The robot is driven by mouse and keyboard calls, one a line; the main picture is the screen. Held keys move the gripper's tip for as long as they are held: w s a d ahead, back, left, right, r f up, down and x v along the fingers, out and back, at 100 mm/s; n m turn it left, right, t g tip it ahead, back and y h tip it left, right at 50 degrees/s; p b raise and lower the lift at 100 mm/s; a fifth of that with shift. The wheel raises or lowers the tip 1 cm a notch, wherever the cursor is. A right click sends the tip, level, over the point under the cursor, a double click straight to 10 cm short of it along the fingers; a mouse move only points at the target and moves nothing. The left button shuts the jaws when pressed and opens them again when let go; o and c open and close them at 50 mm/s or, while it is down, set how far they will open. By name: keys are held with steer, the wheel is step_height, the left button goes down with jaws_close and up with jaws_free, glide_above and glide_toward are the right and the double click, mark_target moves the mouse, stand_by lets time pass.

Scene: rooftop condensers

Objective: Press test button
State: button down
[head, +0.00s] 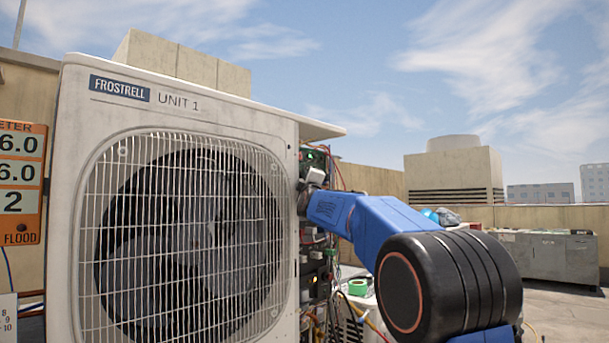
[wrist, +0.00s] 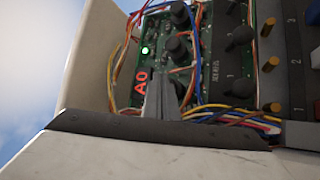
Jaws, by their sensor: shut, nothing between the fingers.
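The open service bay of the condenser unit (head: 185,200) shows a green circuit board (wrist: 150,35) in the wrist view. The board carries a lit green lamp, a red display (wrist: 140,82) reading "A0" and several round black parts (wrist: 178,47). I cannot tell which part is the test button. My gripper (wrist: 160,98) is shut and empty, with its grey fingers in front of the lower board, just right of the display. I cannot tell whether the fingertips touch anything. In the head view my gripper (head: 308,188) is at the unit's right side, partly hidden by the casing.
Coloured wires (wrist: 225,113) run below and beside the board. A pale casing edge with a dark strip (wrist: 130,127) borders the bay. An orange meter (head: 20,185) is at far left.

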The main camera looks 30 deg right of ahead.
steer(key=shift+w+a+r, duration=0.4)
steer(key=shift+w+a, duration=0.05)
steer(key=shift+w, duration=0.05)
stand_by(0.5)
steer(key=shift+f, duration=0.3)
stand_by(0.4)
steer(key=shift+s+d, duration=0.1)
steer(key=shift+s, duration=0.05)
steer(key=shift+s+d+f, duration=0.15)
steer(key=shift+s+d, duration=0.1)
steer(key=shift+s, duration=0.5)
steer(key=shift+s+d+f, duration=0.1)
steer(key=shift+s+d, duration=0.15)
steer(key=shift+s, duration=0.5)
steer(key=shift+s+d+f, duration=0.15)
steer(key=shift+s+d, duration=0.1)
steer(key=shift+s, duration=0.5)
